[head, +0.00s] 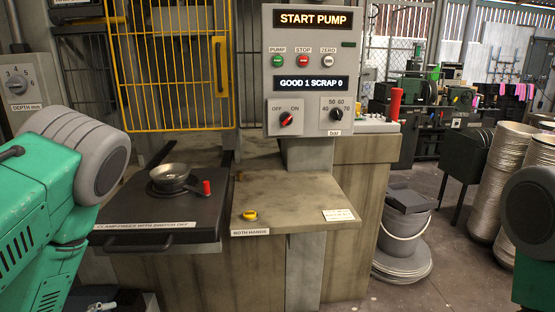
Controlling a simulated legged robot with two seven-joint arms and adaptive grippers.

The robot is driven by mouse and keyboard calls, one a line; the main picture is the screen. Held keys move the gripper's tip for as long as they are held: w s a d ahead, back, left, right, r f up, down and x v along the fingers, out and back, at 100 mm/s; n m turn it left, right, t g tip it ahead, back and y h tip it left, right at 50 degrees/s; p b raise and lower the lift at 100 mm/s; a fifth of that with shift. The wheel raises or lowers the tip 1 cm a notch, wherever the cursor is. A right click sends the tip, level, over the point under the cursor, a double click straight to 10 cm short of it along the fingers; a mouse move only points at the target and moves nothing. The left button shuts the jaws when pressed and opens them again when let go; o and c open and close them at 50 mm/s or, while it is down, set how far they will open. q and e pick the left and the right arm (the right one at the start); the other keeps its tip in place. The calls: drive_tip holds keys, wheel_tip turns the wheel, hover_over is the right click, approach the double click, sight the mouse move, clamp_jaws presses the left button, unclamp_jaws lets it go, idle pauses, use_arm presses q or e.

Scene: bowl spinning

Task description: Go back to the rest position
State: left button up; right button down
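Neither gripper shows in the head view. A green and grey part of my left arm fills the lower left, and a dark rounded part of my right arm stands at the right edge. A metal bowl (170,172) sits on a round dark holder on the black sliding tray (140,212). A red-capped handle (207,188) stands beside it. The control panel (311,70) reads "START PUMP" and "GOOD 1 SCRAP 0". Its red knob (286,119) sits between OFF and ON, and I cannot tell its exact setting.
A yellow cage gate (175,65) stands behind the tray. A yellow button (249,215) sits on the wooden bench (290,195). A grey bucket (402,225) is on the floor to the right. Tall stacks of metal bowls (500,170) stand farther right. Open floor lies between them.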

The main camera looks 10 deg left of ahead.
use_arm(q)
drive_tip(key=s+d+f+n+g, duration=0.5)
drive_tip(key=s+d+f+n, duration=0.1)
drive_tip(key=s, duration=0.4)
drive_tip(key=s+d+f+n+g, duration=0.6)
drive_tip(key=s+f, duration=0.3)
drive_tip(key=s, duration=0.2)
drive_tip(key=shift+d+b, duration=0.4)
drive_tip(key=shift+b, duration=0.05)
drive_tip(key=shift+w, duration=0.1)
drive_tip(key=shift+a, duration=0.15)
